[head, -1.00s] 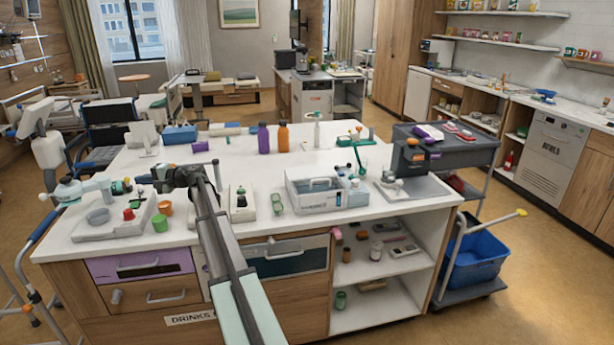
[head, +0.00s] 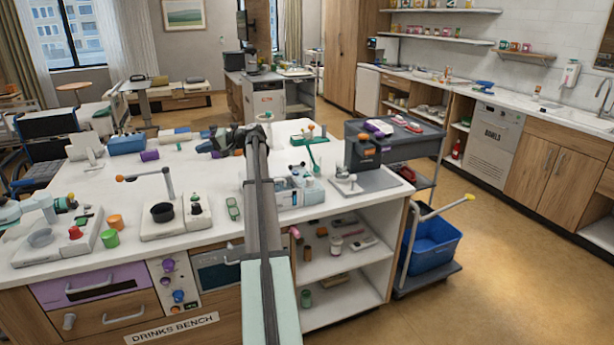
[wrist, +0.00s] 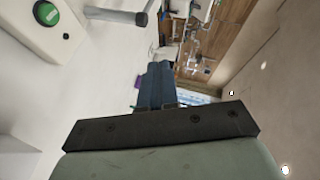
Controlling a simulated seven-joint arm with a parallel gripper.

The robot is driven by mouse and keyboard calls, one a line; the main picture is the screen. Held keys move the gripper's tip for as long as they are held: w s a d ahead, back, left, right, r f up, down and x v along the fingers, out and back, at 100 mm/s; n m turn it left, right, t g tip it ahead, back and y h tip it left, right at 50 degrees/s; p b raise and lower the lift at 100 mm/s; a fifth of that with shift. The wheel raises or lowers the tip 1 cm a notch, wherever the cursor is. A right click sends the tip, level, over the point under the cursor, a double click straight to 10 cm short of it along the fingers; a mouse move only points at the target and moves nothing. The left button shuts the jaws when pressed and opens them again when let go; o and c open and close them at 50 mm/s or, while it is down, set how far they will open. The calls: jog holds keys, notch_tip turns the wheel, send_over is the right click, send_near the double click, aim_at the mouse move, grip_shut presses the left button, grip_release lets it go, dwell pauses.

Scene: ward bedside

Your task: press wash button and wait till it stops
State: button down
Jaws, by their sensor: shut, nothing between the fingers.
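My gripper (head: 236,140) is over the middle of the white bench top in the head view, partly hidden by my arm. In the wrist view its dark fingers (wrist: 158,86) are shut and empty. A round green button (wrist: 46,13) sits on a cream-coloured device (wrist: 62,36) at the upper left of the wrist view, apart from the fingers. I cannot read any label on it, so I cannot tell whether it is the wash button. A grey appliance marked "BOWLS" (head: 496,140) stands under the far right counter.
The drinks bench top (head: 112,192) carries a red-knobbed station (head: 70,236), a black-bowl station (head: 163,212), a white-and-blue box (head: 300,193) and a black machine (head: 365,153). A grey trolley with a blue bin (head: 432,243) stands right of it. Floor is clear farther right.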

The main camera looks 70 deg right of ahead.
jog(key=s+d+f+g+h, duration=0.2)
jog(key=s+d+h, duration=0.2)
jog(key=s+d, duration=1.1)
jog(key=g+h, duration=0.2)
jog(key=g, duration=0.1)
send_over(310, 175)
jog(key=f, duration=0.2)
jog(key=shift+w+r, duration=0.1)
jog(key=shift+r, duration=0.1)
jog(key=shift+f, duration=0.15)
jog(key=shift+f, duration=4.25)
jog(key=shift+f, duration=0.15)
jog(key=shift+f, duration=0.3)
